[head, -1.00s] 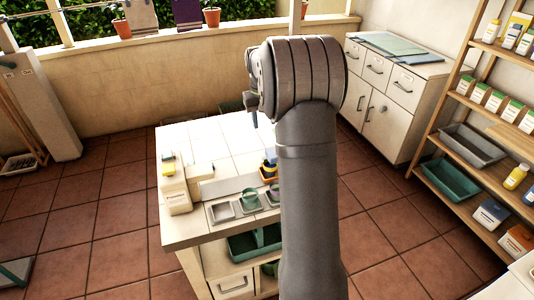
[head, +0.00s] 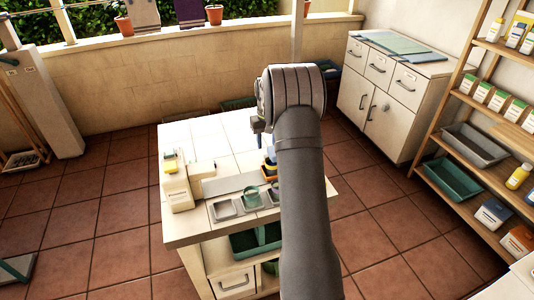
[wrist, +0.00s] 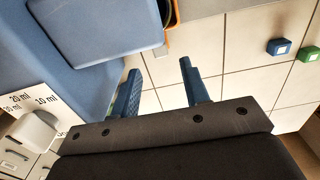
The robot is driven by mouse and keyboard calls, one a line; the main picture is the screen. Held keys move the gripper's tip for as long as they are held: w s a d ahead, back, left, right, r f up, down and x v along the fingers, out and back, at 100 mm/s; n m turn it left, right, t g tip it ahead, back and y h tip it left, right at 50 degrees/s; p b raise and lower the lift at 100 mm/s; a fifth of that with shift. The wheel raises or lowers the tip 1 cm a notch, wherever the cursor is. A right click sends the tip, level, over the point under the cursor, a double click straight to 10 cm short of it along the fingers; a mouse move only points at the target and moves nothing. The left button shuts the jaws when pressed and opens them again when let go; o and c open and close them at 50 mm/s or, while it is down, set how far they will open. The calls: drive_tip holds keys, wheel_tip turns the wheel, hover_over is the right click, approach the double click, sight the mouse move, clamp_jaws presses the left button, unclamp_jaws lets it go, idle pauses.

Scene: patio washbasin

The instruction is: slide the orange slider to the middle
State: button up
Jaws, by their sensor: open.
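I cannot make out the orange slider for certain in either view. In the wrist view a thin orange edge (wrist: 169,38) shows beside a large blue body, next to a dark green rim. My gripper (wrist: 160,68) is open, its two blue fingers apart over pale tiles with nothing between them. The blue body (wrist: 95,30) fills the upper left, close to the left finger.
A blue block (wrist: 279,46) and a green block (wrist: 309,53) lie at right in the wrist view.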

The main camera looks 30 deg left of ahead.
wheel_tip(320, 180, down, 6)
drive_tip(key=shift+r, duration=0.1)
clamp_jaws()
